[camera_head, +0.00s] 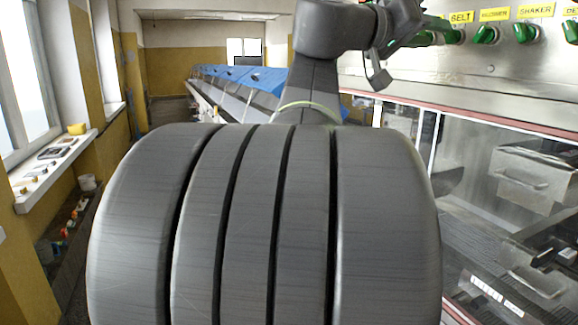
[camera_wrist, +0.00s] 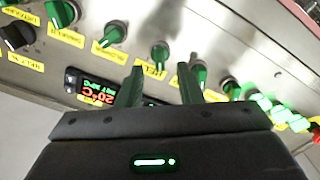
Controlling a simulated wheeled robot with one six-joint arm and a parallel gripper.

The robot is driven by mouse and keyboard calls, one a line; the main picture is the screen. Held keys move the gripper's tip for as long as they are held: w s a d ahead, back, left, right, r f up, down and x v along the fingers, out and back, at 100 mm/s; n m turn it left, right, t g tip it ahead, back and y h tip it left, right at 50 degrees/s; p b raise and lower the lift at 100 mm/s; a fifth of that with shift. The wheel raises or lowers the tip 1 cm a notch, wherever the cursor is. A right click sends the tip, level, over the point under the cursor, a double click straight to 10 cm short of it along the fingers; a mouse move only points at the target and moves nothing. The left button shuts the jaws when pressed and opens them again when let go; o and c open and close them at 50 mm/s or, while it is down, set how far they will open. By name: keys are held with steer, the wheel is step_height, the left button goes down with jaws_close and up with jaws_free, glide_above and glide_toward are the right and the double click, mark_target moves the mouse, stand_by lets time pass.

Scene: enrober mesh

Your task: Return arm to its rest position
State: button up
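My gripper (camera_wrist: 160,88) shows in the wrist view as two dark green fingers with a clear gap between them. It is open, with nothing between the fingers. It is in front of a metal control panel (camera_wrist: 230,40) with green knobs, one (camera_wrist: 160,54) appearing just beyond the gap. Whether a finger touches the panel cannot be told. In the head view, my arm (camera_head: 335,30) rises and bends right at the top, its wrist close to the panel (camera_head: 490,70); the fingertips are hard to make out there.
A lit temperature display (camera_wrist: 95,88) and glowing green buttons (camera_wrist: 263,103) are on the panel. Below it, in the head view, is a glazed machine housing (camera_head: 500,210) with a red edge. A long conveyor with blue covers (camera_head: 240,77) runs back. A windowsill (camera_head: 55,165) holding small items is left.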

mark_target(446, 36)
steer(key=shift+m, duration=0.4)
steer(key=p+x, duration=0.1)
steer(key=x, duration=0.3)
steer(key=m+p, duration=0.6)
steer(key=m, duration=0.5)
steer(key=shift+s+r+p, duration=0.1)
steer(key=shift+p, duration=0.2)
